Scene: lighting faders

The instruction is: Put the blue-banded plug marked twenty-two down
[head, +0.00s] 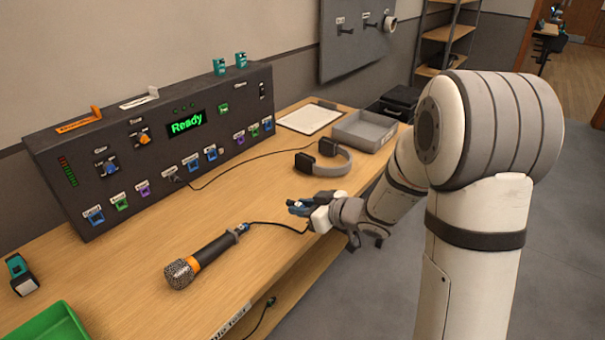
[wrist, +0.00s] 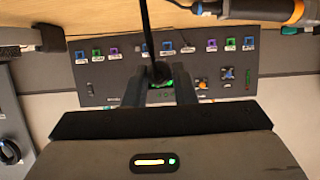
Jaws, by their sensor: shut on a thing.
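My gripper (head: 305,209) is over the front part of the wooden table, right of the microphone, shut on a small dark plug (wrist: 158,74). A black cable rises from the plug in the wrist view. In the head view a black cable runs from the orange-ringed microphone (head: 205,256) towards my gripper. The plug's band and number cannot be made out, and the fingers hide part of it. The dark socket panel (head: 150,155) stands at the back, with a row of coloured sockets and a green "Ready" display. It also shows upside down in the wrist view (wrist: 128,82).
Headphones (head: 325,160) lie behind my gripper, with a grey tray (head: 365,130) and a clipboard (head: 307,118) farther back. A green tray (head: 50,325) and a teal-and-white block (head: 21,276) are at front left. Bare tabletop (head: 215,215) lies between panel and microphone.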

